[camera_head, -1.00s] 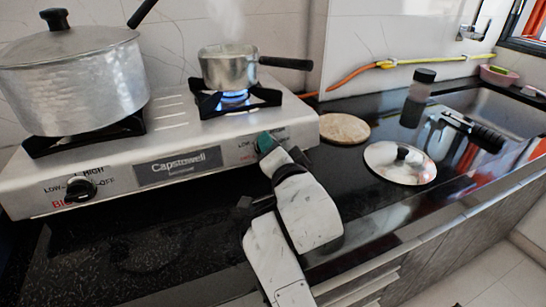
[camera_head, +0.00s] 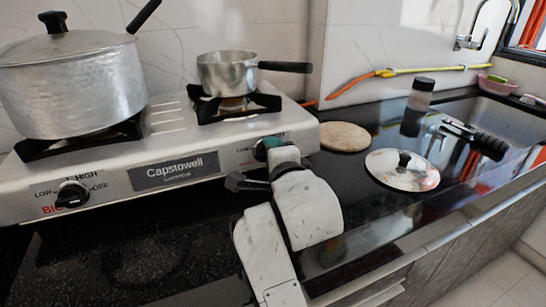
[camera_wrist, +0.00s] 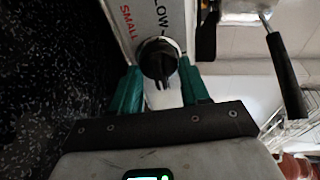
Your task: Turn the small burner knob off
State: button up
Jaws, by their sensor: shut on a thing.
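The small burner knob (camera_wrist: 158,60) is black and sits on the steel stove front beside the printed word SMALL in the wrist view. My gripper (camera_wrist: 160,88) has its green fingers on both sides of this knob and is shut on it. In the head view my gripper (camera_head: 266,148) is at the right end of the stove front (camera_head: 230,160), and its fingers and wrist mostly hide the knob. A small steel pan (camera_head: 228,72) stands on the right burner. No blue flame shows beneath it.
A big lidded pot (camera_head: 70,88) stands on the left burner, above the big burner knob (camera_head: 72,194). A round wooden board (camera_head: 344,136), a metal lid (camera_head: 402,170) and a dark jar (camera_head: 418,105) are on the black counter to the right.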

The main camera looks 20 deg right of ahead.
jog(key=shift+f, duration=0.1)
dwell(0.3)
jog(key=o, duration=1)
jog(key=shift+o, duration=0.2)
jog(key=p+v, duration=0.1)
jog(key=v, duration=0.9)
jog(key=shift+s, duration=0.4)
